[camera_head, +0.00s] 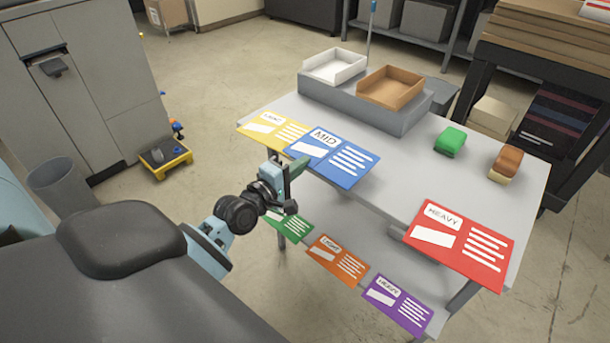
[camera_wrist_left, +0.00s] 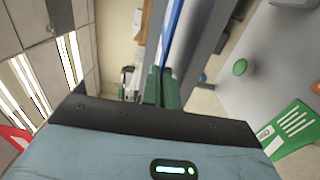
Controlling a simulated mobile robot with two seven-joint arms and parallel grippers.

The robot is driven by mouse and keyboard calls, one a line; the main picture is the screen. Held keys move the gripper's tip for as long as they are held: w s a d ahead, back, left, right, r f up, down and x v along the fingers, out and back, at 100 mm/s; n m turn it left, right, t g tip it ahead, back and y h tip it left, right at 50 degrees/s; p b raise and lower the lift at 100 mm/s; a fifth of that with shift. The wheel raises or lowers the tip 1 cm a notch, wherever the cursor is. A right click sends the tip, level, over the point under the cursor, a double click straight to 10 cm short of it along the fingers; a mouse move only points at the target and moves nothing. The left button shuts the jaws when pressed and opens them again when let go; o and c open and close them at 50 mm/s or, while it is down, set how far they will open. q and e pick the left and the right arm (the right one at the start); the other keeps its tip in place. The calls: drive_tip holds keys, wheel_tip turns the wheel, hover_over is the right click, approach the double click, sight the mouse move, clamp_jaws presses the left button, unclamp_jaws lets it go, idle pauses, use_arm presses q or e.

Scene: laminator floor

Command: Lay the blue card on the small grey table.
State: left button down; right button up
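The blue card (camera_head: 345,163), marked MID, is over the front left edge of the small grey table (camera_head: 390,190) and overlaps the yellow card (camera_head: 268,130). My left gripper (camera_head: 297,172) is at the card's near left corner, with its green fingers closed on it. In the left wrist view the blue card (camera_wrist_left: 173,35) shows as a thin edge-on strip between the fingers (camera_wrist_left: 162,85). I cannot tell whether the card touches the tabletop. My right gripper is not in view.
A red card (camera_head: 460,243) lies at the table's right. Green (camera_head: 292,225), orange (camera_head: 338,260) and purple (camera_head: 398,305) cards sit lower along the front. A grey riser (camera_head: 350,108) bears a white tray (camera_head: 335,66) and a brown tray (camera_head: 391,88). The tabletop's middle is clear.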

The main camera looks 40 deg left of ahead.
use_arm(q)
drive_tip(key=f, duration=0.2)
drive_tip(key=d+f, duration=0.1)
drive_tip(key=shift+w+f+b, duration=0.3)
drive_tip(key=shift+w+b, duration=0.05)
drive_tip(key=shift+w, duration=0.05)
drive_tip(key=shift+f, duration=0.15)
drive_tip(key=c, duration=1.7)
unclamp_jaws()
